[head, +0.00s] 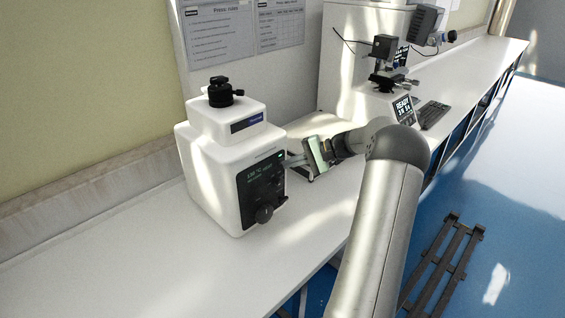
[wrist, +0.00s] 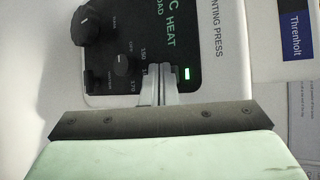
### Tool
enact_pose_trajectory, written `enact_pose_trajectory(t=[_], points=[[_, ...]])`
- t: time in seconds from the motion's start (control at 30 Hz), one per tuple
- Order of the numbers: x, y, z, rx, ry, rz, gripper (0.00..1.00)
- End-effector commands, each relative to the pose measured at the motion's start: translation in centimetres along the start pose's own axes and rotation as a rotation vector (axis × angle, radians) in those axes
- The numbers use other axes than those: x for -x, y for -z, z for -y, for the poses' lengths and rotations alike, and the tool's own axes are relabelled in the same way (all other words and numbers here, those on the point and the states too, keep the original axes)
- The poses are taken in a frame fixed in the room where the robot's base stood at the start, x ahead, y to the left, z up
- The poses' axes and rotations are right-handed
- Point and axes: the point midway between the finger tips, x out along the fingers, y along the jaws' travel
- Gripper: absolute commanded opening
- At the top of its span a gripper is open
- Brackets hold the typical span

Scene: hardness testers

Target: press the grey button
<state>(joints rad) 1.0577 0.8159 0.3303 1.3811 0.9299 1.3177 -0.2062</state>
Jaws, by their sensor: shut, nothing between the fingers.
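The white mounting press (head: 208,165) stands on the bench, with a black control panel (head: 250,190) on its front. In the wrist view the panel (wrist: 205,48) shows a large black knob (wrist: 92,24), smaller dark knobs (wrist: 121,64) and a lit green indicator (wrist: 187,73). My gripper (head: 288,161) is at the panel's upper right edge in the head view. In the wrist view its fingers (wrist: 157,68) are together, empty, and point at the panel beside the green indicator. I cannot make out a grey button; the fingers cover part of the panel. Contact cannot be told.
A second tester (head: 385,75) with a display reading READY and a keyboard (head: 432,114) stand further along the bench. Posters (head: 219,32) hang behind the press. The bench left of the press (head: 105,240) is clear. A dark slatted rack (head: 440,262) lies on the blue floor.

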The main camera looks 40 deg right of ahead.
Motion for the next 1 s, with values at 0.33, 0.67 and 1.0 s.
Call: enact_pose_trajectory(t=[0.33, 0.67, 1.0], points=[[-0.3, 0.2, 0.2, 0.000, 0.000, 0.000, 0.00], [0.1, 0.0, -0.1, 0.000, 0.000, -0.001, 0.00], [1.1, -0.8, -0.8, 0.000, 0.000, 0.000, 0.00]])
